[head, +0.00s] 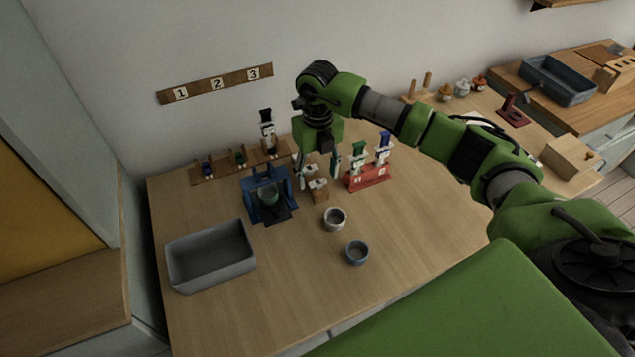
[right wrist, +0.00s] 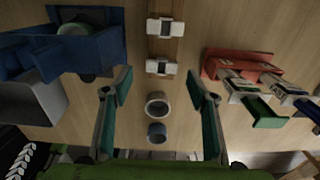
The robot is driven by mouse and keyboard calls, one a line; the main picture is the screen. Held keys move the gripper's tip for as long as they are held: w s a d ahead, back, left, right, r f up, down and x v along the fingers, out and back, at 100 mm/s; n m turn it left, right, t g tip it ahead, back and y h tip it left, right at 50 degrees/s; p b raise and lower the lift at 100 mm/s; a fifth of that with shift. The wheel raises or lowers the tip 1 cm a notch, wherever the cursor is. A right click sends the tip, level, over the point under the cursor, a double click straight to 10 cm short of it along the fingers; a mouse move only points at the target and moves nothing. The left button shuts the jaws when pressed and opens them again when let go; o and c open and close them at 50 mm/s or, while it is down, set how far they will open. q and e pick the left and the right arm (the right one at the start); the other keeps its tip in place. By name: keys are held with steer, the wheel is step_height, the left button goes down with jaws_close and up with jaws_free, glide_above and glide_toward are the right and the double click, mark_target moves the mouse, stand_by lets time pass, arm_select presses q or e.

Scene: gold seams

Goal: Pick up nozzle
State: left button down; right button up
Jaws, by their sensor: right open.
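I cannot tell for sure which part is the nozzle. Two small white pieces with dark middles, possibly nozzles, sit on a wooden block (head: 319,195); in the right wrist view the nearer white piece (right wrist: 161,67) and the farther white piece (right wrist: 165,28) lie in line. My right gripper (head: 320,174) is open and empty, pointing down above this block and partly hiding it in the head view. In the right wrist view its fingers (right wrist: 160,80) stand wide apart, either side of the nearer piece. My left gripper is not in view.
A blue stand (head: 284,211) holding a bowl is left of the block. A red holder (head: 369,179) with green- and blue-capped tubes is right. A white cup (head: 335,219), blue cup (head: 357,252) and grey bin (head: 211,270) stand in front. A wooden rack (head: 222,172) is behind.

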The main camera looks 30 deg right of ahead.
mark_target(319, 186)
step_height(319, 186, down, 4)
steer(key=shift+s+r+p, duration=0.1)
steer(key=shift+r+p, duration=0.05)
steer(key=shift+p, duration=0.5)
steer(key=shift+d+f, duration=0.1)
steer(key=shift+f, duration=0.4)
steer(key=c, duration=0.9)
steer(key=shift+r, duration=0.2)
